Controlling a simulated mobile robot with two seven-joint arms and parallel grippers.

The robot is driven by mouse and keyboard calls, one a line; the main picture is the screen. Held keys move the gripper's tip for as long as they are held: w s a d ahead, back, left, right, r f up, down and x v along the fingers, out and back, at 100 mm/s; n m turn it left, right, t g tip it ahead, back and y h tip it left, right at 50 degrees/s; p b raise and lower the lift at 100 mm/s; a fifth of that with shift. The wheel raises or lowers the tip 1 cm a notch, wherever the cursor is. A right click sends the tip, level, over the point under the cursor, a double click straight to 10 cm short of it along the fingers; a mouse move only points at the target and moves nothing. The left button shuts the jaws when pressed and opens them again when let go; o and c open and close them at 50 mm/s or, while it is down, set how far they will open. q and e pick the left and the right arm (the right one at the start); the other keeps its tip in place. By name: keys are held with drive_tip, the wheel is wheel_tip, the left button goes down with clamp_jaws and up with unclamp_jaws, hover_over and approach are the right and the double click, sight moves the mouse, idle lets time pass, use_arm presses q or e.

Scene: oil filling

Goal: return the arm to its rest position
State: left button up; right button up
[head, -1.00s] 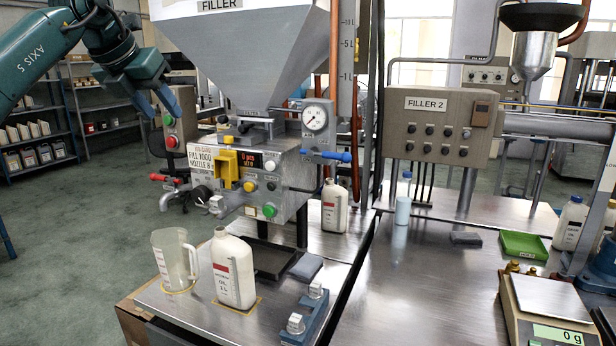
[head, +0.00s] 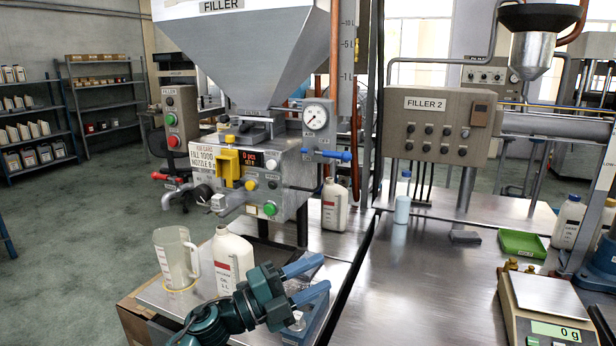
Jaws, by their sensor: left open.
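My left gripper (head: 305,276) is in the lower middle of the head view, above the front of the filler's steel table (head: 150,292). Its two blue fingers are apart with nothing between them, and they point right. It hides part of the blue fixture (head: 318,318) and the lower right of the white oil bottle (head: 233,255). The bottle stands upright and uncapped, to the left of the gripper. I cannot tell how close they are in depth. A clear measuring jug (head: 174,258) stands left of the bottle. My right gripper is not in view.
The filler (head: 255,170) with its hopper, gauge and levers stands behind the bottle. To the right, a second steel table (head: 430,290) has a bare middle, with a scale (head: 545,300) reading 0 g and a green tray (head: 523,244). Shelves stand at the far left.

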use_arm(q)
drive_tip(key=s+a+f+n+t+y, duration=0.4)
drive_tip(key=s+a+f+n+y, duration=0.15)
drive_tip(key=f+n, duration=0.4)
drive_tip(key=s+a+f+n+t+y, duration=0.4)
drive_tip(key=f+n+y, duration=0.3)
drive_tip(key=n, duration=0.4)
drive_tip(key=s+a+f+n+g+y, duration=0.1)
drive_tip(key=s+a+f+n+g, duration=0.2)
drive_tip(key=s+f, duration=0.3)
drive_tip(key=s+a+f+n+g+y, duration=0.2)
drive_tip(key=s+a+f+n+g, duration=0.1)
drive_tip(key=s+f, duration=0.4)
drive_tip(key=s+n, duration=0.1)
drive_tip(key=s, duration=0.2)
